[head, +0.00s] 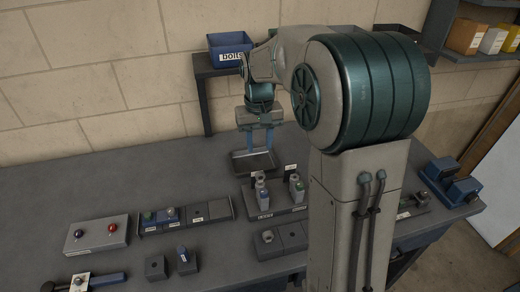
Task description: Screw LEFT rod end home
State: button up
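My gripper (260,150) hangs fingers-down over the rear middle of the bench. Its two blue fingers look spread apart, with nothing visible between them. The fingertips are just above or in front of a shallow dark tray (240,160); I cannot tell whether they touch it. I cannot surely pick out the left rod end or the tube chassis at this size. A small fixture with a metal part and a blue-black handle (104,281) lies at the front left, cut by the lower frame edge. My arm hides part of the bench on the right.
A labelled stand (262,214) with small bottles is in front of the tray. A long block strip (208,211), a button box (97,236) and small dark blocks (155,267) lie left. A blue bin (229,45) stands on a rear shelf. Bench left rear is clear.

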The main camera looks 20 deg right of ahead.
aim_at(260, 173)
jog(key=f+p, duration=0.1)
jog(key=p, duration=0.1)
jog(key=f+p, duration=0.1)
jog(key=p, duration=0.1)
jog(key=shift+s+f, duration=0.25)
jog(key=shift+s, duration=0.1)
jog(key=shift+s+f, duration=0.1)
jog(key=shift+f, duration=0.45)
notch_tip(260, 173, down, 7)
jog(key=b, duration=0.5)
jog(key=m, duration=0.4)
jog(key=shift+a+b, duration=0.1)
jog(key=shift+b, duration=0.3)
jog(key=m, duration=0.9)
jog(key=shift+p, duration=0.35)
jog(key=m+p, duration=0.1)
jog(key=m, duration=0.4)
grip_shut()
